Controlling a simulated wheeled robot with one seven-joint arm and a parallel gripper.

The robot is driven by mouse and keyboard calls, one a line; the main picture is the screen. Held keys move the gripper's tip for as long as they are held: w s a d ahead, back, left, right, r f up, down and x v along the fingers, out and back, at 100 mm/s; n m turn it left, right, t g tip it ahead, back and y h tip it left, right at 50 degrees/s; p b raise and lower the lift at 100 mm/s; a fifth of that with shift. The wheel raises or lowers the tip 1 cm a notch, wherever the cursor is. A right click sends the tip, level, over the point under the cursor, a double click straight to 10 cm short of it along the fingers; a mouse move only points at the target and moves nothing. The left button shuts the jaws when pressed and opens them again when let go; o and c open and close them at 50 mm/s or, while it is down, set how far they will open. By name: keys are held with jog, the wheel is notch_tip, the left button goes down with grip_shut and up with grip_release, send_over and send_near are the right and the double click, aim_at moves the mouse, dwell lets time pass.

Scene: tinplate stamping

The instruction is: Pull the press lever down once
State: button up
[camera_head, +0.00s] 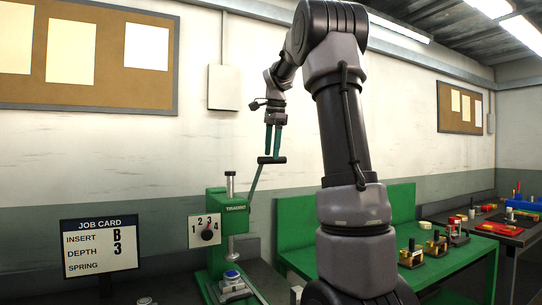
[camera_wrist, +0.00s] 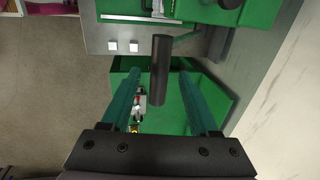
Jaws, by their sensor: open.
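The green press (camera_head: 228,240) stands on a bench left of centre in the head view. Its lever (camera_head: 256,180) is a thin rod slanting up and right to a black crossbar handle (camera_head: 272,160). My gripper (camera_head: 272,151) points down with its teal fingertips right at the handle. In the wrist view, the black handle (camera_wrist: 160,68) shows lengthwise in the gap between the two open fingers, with space on both sides. My gripper is open and not closed on it. I cannot tell how deep the handle sits between the fingertips.
A green bench (camera_head: 400,205) with several small brass and red parts stands right. The wall is behind; air around the lever looks clear.

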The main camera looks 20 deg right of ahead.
jog(key=shift+w+f, duration=0.2)
jog(key=shift+f, duration=0.8)
jog(key=shift+c, duration=0.3)
grip_shut()
jog(key=shift+r, duration=0.1)
dwell(0.4)
